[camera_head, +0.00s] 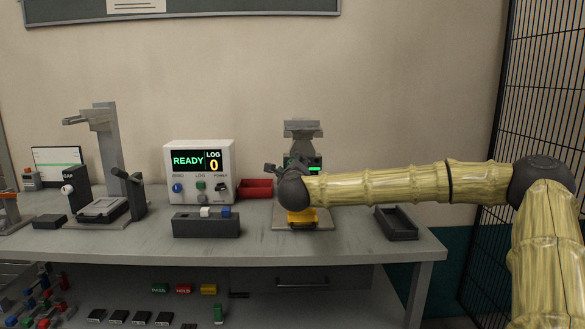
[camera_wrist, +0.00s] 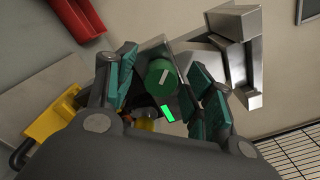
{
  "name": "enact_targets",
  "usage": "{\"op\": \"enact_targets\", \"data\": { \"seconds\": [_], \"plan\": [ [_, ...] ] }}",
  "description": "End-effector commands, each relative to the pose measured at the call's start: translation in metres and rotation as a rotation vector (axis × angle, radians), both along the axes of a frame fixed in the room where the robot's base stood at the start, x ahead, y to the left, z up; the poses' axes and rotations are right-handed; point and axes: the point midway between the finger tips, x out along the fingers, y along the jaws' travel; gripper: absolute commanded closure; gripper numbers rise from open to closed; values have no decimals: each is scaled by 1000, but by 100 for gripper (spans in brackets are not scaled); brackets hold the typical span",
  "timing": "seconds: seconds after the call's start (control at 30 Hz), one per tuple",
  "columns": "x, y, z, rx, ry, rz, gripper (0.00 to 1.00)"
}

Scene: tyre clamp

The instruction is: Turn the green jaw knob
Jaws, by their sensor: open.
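The green jaw knob (camera_wrist: 160,75) is round with a white pointer line and shows in the wrist view, on the dark front of the tyre clamp. Its pointer is tilted up to the right. My gripper (camera_wrist: 165,85) is open, with one teal-padded finger on each side of the knob in the picture. I cannot tell whether either finger touches it. A lit green bar (camera_wrist: 168,114) shows just below the knob. In the head view the clamp (camera_head: 303,130) stands at the back of the bench, and my gripper (camera_head: 287,170) and arm hide the knob there.
A yellow part (camera_head: 302,216) sits low on the clamp base. A white box reading READY (camera_head: 200,147), a red bin (camera_head: 255,188) and a grey block holder (camera_head: 206,228) lie to the left. A dark tray (camera_head: 396,223) is to the right. A mesh fence (camera_head: 535,110) stands at far right.

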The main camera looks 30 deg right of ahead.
Motion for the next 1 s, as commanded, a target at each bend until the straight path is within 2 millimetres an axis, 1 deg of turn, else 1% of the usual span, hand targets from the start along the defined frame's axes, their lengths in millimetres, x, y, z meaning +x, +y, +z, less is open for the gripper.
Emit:
{"op": "enact_targets", "data": {
  "seconds": [0.13,0.27,0.5,0.7,0.83,1.0],
  "plan": [
    [-6,3,1,1,-1,1,47],
    [-20,13,1,1,-1,2,47],
    [-58,36,0,1,-1,2,47],
    [-85,52,0,0,1,2,47],
    [-96,58,-1,1,1,1,47],
    [-102,61,-1,1,1,0,47]
  ]
}}
